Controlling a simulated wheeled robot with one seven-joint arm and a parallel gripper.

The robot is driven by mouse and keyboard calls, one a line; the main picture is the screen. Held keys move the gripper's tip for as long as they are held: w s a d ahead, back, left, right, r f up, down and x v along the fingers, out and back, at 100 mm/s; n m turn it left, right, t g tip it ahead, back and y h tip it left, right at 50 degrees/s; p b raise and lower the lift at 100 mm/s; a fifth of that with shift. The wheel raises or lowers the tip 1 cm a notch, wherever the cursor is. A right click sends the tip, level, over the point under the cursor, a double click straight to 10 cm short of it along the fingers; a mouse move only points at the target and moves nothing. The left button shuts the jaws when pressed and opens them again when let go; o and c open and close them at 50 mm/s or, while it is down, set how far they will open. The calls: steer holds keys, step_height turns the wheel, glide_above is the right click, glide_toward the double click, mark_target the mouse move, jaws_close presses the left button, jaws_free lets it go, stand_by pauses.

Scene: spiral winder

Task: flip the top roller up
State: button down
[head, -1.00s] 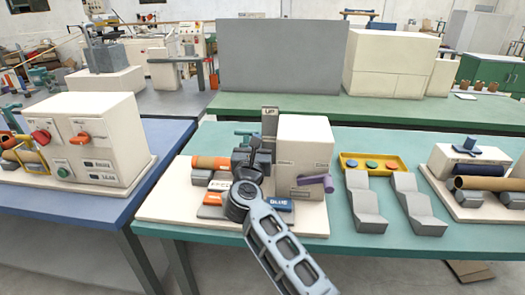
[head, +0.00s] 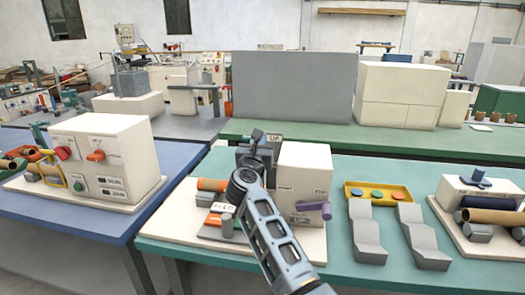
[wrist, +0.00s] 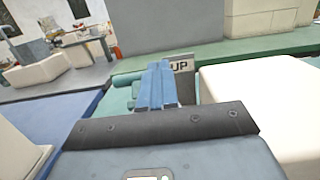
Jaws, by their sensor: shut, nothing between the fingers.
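The spiral winder's cream box (head: 303,170) stands on a cream board on the teal bench. An orange roll (head: 212,185) lies to its left. In the wrist view a teal cylinder (wrist: 127,78) lies left of my fingers beside the UP plate (wrist: 183,82); I cannot tell for sure that it is the top roller. My gripper (head: 257,136) is raised beside the box, near the UP plate, which it partly covers in the head view. In the wrist view my gripper (wrist: 158,72) is shut, with its blue-grey fingers together and empty. Contact with the cylinder cannot be told.
A purple lever (head: 313,209) sticks out of the box's front. Grey chutes (head: 368,235) and a yellow tray (head: 375,194) with coloured discs stand to the right. A blue table (head: 110,225) with another machine is on the left. A grey panel (head: 290,95) stands behind.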

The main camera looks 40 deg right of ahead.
steer(key=r+b+x, duration=0.1)
steer(key=x, duration=0.5)
steer(key=shift+r, duration=0.2)
stand_by(1.2)
